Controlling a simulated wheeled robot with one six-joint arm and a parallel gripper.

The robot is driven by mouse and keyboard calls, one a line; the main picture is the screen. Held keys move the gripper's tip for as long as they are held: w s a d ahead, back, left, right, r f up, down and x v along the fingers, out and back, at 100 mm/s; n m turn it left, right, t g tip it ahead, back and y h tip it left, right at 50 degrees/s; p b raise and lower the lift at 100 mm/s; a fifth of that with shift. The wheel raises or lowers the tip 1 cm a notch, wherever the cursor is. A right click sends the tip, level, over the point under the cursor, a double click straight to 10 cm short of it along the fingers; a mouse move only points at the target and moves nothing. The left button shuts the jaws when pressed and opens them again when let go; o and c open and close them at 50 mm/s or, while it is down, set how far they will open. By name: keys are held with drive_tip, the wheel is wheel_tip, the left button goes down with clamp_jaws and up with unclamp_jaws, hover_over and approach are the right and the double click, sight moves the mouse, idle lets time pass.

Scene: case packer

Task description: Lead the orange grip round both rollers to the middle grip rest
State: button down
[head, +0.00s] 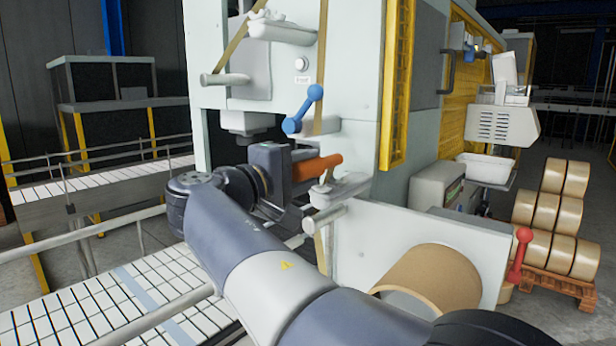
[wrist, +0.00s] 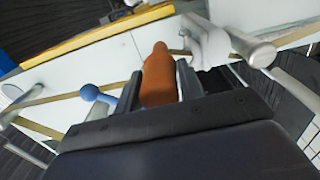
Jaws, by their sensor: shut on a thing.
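The orange grip (head: 322,165) is held level between the jaws of my gripper (head: 300,168), its rounded end pointing right. In the wrist view the orange grip (wrist: 160,75) stands between both fingers (wrist: 162,95). A pale grip rest (head: 345,189) lies just below and right of the grip; it also shows in the wrist view (wrist: 208,42). Another pale rest (head: 283,30) is at the machine's top. One pale roller (head: 226,79) sticks out at upper left, another (head: 324,220) below the lower rest. A tan web (head: 321,65) runs down the machine front; my gripper hides part of its path.
A blue-knobbed lever (head: 303,109) sticks out close above my gripper. A cardboard roll (head: 430,278) sits at the lower right before a pale panel (head: 385,240). A conveyor (head: 130,290) with rails lies at lower left. A red-knobbed lever (head: 520,254) and stacked tape rolls (head: 547,222) are farther right.

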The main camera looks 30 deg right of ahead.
drive_tip(key=shift+f+b, duration=0.3)
drive_tip(key=shift+f, duration=0.05)
drive_tip(key=shift+f+b, duration=0.85)
unclamp_jaws()
idle(0.5)
idle(0.5)
drive_tip(key=v, duration=1)
idle(0.9)
